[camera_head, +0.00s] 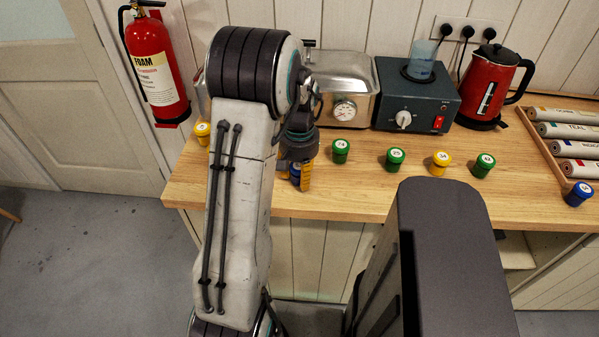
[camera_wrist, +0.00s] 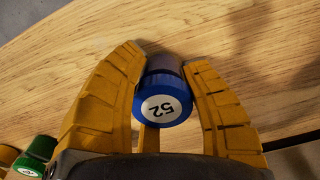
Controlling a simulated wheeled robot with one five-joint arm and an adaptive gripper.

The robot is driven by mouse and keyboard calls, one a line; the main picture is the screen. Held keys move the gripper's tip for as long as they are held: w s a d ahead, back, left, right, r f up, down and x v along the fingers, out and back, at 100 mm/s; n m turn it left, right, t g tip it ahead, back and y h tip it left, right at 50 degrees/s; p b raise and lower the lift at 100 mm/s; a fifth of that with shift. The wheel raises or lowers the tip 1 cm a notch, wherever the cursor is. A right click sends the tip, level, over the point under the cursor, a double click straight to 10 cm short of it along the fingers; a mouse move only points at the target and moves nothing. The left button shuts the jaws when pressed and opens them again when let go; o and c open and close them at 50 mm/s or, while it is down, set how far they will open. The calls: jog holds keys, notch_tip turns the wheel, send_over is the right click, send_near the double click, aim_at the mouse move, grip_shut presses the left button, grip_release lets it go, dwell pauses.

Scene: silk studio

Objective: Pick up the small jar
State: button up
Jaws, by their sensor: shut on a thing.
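A small jar (camera_wrist: 162,102) with a blue lid and a white label reading 52 sits between the two yellow fingers of my gripper (camera_wrist: 168,88) in the wrist view. The fingers are shut on its sides. In the head view my gripper (camera_head: 297,177) is at the front part of the wooden counter, with the blue jar mostly hidden behind its fingers. I cannot tell whether the jar touches the counter. Other small jars stand on the counter: green (camera_head: 340,151), green (camera_head: 395,159), yellow (camera_head: 439,163), green (camera_head: 483,165), blue (camera_head: 578,194) and yellow (camera_head: 203,132).
Behind the jars stand a metal bath with a dial (camera_head: 345,85), a dark device with a red switch (camera_head: 415,98) and a red kettle (camera_head: 488,85). A wooden tray (camera_head: 548,142) of labelled rolls lies at right. The counter's (camera_head: 390,201) front strip is mostly clear.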

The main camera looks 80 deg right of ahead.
jog(key=shift+r, duration=0.7)
notch_tip(320, 180, up, 3)
jog(key=shift+f, duration=0.15)
jog(key=shift+s+d+r, duration=0.9)
jog(key=shift+s+r, duration=0.2)
jog(key=shift+s, duration=0.6)
jog(key=shift+s+d+r, duration=0.95)
jog(key=shift+s+r, duration=0.15)
jog(key=shift+s, duration=0.65)
jog(key=shift+s+d+r, duration=0.9)
jog(key=shift+s+r, duration=0.2)
jog(key=shift+s, duration=0.6)
